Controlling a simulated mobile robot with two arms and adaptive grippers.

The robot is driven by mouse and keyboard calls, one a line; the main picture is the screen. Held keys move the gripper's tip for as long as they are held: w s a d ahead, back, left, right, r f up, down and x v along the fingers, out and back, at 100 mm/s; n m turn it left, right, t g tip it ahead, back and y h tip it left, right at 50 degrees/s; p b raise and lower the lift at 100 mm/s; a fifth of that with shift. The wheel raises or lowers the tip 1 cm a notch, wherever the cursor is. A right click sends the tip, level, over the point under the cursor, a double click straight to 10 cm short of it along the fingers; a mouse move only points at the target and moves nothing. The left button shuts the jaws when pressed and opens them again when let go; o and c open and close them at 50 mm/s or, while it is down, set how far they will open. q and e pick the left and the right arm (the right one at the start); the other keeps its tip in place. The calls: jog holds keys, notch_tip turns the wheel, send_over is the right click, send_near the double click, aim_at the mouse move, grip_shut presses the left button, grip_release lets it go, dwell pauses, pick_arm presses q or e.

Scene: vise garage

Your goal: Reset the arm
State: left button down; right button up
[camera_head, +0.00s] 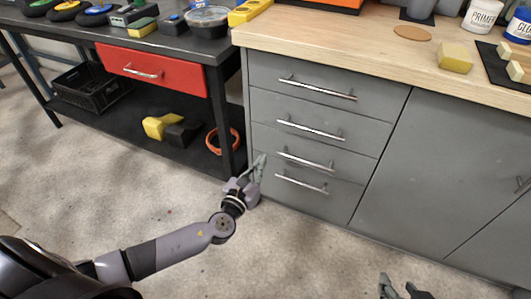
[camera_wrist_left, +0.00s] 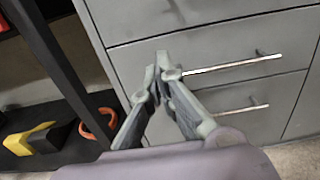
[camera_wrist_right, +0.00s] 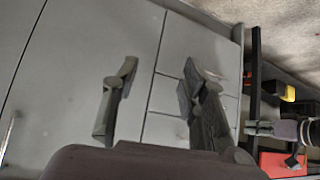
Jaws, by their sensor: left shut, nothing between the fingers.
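My left gripper (camera_head: 260,166) is shut and empty in front of the grey drawer cabinet (camera_head: 265,110). In the left wrist view its fingertips (camera_wrist_left: 158,75) meet near the left end of a drawer handle (camera_wrist_left: 235,64); I cannot tell whether they touch it. My right gripper (camera_head: 398,290) shows only its fingertips at the bottom edge of the head view. In the right wrist view it (camera_wrist_right: 160,75) is open, with nothing between its fingers, facing the grey cabinet front. The drawers look closed.
A black workbench (camera_head: 190,47) with a red drawer (camera_head: 150,72) stands left of the cabinet. Its lower shelf holds a black crate (camera_head: 90,88), a yellow and black tool (camera_head: 165,127) and an orange ring (camera_head: 222,140). The floor in front is clear.

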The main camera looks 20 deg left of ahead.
pick_arm(q)
jog(key=shift+s, duration=1.45)
pick_arm(e)
jog(key=shift+s+d+f+g, duration=0.3)
jog(key=shift+s+f+g, duration=0.15)
jog(key=shift+s, duration=0.25)
